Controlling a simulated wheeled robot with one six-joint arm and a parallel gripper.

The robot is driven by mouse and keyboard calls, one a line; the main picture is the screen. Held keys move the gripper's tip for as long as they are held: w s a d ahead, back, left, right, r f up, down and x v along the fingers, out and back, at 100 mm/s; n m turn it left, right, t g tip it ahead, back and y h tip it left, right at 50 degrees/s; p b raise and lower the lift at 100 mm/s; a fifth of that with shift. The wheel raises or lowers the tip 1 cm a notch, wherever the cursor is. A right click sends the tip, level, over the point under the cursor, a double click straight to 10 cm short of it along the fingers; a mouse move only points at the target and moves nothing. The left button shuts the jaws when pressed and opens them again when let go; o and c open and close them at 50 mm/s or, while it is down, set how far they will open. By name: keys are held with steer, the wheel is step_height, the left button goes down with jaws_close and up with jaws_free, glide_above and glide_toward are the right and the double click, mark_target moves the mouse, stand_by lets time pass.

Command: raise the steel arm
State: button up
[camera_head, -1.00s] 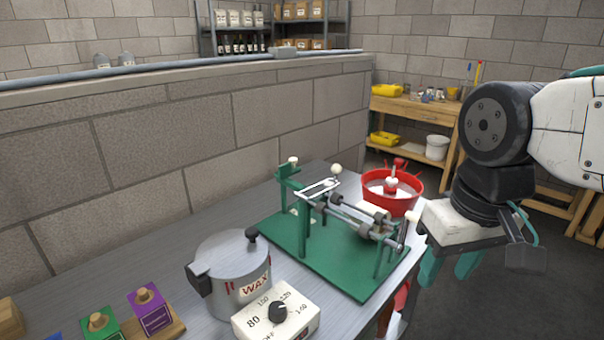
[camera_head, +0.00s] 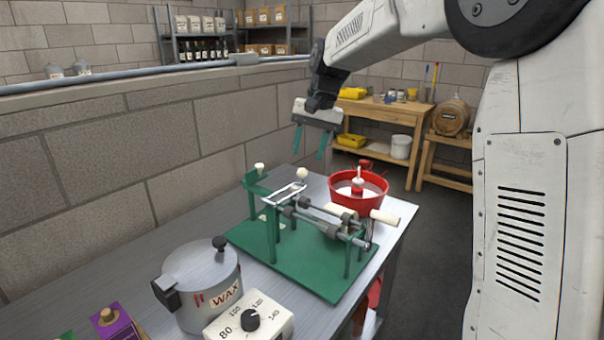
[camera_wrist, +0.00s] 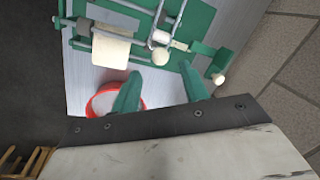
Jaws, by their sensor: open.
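The green bench machine (camera_head: 300,262) stands on the grey table. Its steel arm (camera_head: 289,193) is a light metal frame lying low and nearly level over the machine, with a cream ball knob (camera_head: 302,173) at its far end. The wrist view also shows the steel arm (camera_wrist: 135,6) and its ball knob (camera_wrist: 160,57). My gripper (camera_head: 309,152) is open and empty, pointing down above the machine's far side. In the wrist view the ball appears just beyond the gap between my fingers (camera_wrist: 160,88), apart from them.
A green post with a cream knob (camera_head: 259,166) stands left of the steel arm. A red tub (camera_head: 358,190) sits behind the machine. A cream grip (camera_head: 384,216) sticks out at right. The wax pot (camera_head: 201,285) and dial box (camera_head: 250,322) are in front. A block wall (camera_head: 150,140) runs along the left.

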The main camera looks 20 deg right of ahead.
mark_target(302, 175)
steer(key=x, duration=0.7)
steer(key=shift+f, duration=0.25)
jaws_close()
